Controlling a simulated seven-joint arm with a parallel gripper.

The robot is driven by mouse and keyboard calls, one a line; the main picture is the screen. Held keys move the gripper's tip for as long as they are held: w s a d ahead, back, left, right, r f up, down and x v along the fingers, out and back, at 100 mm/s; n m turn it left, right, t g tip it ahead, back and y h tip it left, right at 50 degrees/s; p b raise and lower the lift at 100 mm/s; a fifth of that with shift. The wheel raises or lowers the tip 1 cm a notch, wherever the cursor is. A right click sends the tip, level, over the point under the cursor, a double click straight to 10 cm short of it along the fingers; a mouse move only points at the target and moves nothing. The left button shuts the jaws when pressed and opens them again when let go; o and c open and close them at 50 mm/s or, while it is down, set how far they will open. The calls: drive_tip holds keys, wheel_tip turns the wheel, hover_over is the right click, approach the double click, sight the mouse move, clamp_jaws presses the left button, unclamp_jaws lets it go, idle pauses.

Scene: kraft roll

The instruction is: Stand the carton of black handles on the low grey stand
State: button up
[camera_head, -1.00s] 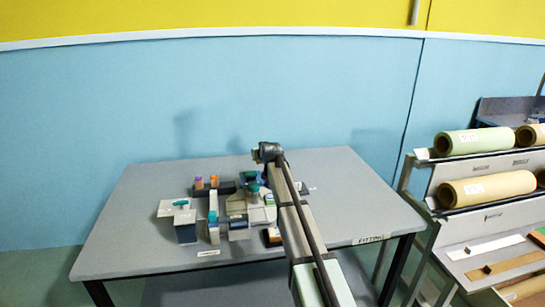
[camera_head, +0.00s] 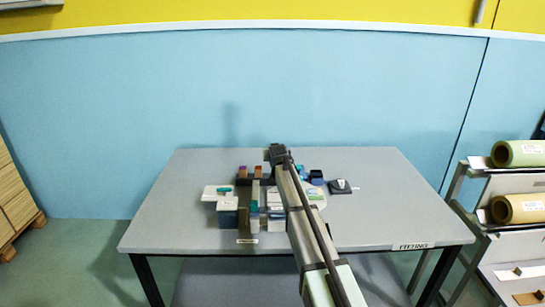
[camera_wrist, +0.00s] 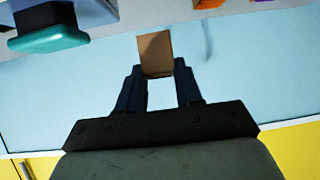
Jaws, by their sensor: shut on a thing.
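My gripper (camera_wrist: 158,88) is shut on a plain brown carton (camera_wrist: 155,53), held between its fingertips in the wrist view. No black handles show on the carton from this side. In the head view my gripper (camera_head: 277,155) is above the back part of the table, a little right of the dark rack, and the carton cannot be made out there. I cannot tell for certain which item is the low grey stand; a low dark grey piece (camera_head: 340,188) with a small pale item on it lies right of my arm.
My arm hides the middle. The table's right side is clear. A roll rack (camera_head: 500,215) stands farther right.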

drive_tip(key=shift+m+h, duration=0.3)
drive_tip(key=shift+f, duration=0.1)
drive_tip(key=shift+d+f, duration=0.1)
drive_tip(key=shift+f, duration=2.45)
drive_tip(key=shift+f, duration=0.8)
idle(0.6)
drive_tip(key=o, duration=1.1)
drive_tip(key=shift+s, duration=0.1)
